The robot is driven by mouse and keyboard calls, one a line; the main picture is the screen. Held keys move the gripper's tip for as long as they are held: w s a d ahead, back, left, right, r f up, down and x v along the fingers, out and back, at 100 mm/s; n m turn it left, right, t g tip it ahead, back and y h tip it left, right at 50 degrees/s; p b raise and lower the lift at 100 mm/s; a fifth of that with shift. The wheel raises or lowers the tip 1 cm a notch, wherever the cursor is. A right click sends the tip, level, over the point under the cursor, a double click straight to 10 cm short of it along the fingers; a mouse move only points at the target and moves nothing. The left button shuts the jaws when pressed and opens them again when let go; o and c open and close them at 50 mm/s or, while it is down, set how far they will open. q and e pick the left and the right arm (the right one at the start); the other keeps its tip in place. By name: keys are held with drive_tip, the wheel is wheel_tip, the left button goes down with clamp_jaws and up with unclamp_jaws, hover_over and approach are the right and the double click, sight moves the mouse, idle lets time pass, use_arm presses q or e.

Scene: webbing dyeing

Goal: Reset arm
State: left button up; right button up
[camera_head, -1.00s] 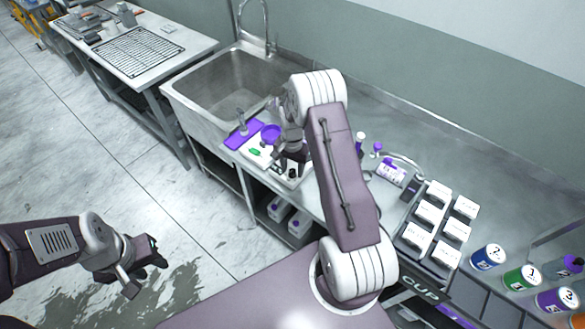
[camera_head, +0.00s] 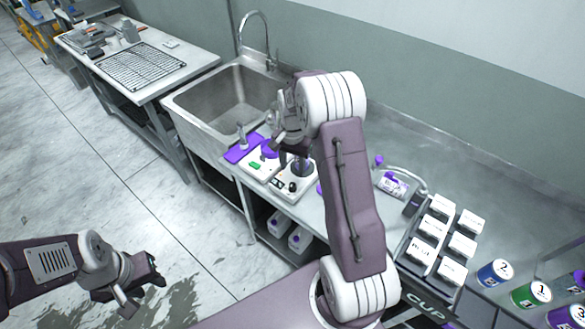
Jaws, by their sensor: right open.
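My right arm reaches across the middle of the view. Its open gripper (camera_head: 276,140) is over the back of the white bench device (camera_head: 262,166), near the sink's front right corner, and seems empty. The arm hides part of this area. My left gripper (camera_head: 143,291) is at the lower left over the floor, with its fingers apart and nothing between them.
A steel sink (camera_head: 222,100) with a tall tap stands behind the device. A purple mat (camera_head: 243,148) lies beside it. A rack of white boxes (camera_head: 426,262) and numbered cans (camera_head: 495,272) are at right. Open floor lies left.

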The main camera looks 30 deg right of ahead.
drive_tip(key=shift+a, duration=0.1)
drive_tip(key=s+a+r+n+t+b, duration=0.1)
drive_tip(key=s+a+r+n, duration=0.2)
drive_tip(key=s+a+r, duration=0.4)
drive_tip(key=s+a+f+n, duration=0.1)
drive_tip(key=s+f+n, duration=0.1)
drive_tip(key=s, duration=0.3)
drive_tip(key=s+a+f+n, duration=0.2)
drive_tip(key=s+f+n, duration=0.1)
drive_tip(key=s+n, duration=0.2)
drive_tip(key=shift+s+a, duration=0.25)
drive_tip(key=shift+a, duration=0.05)
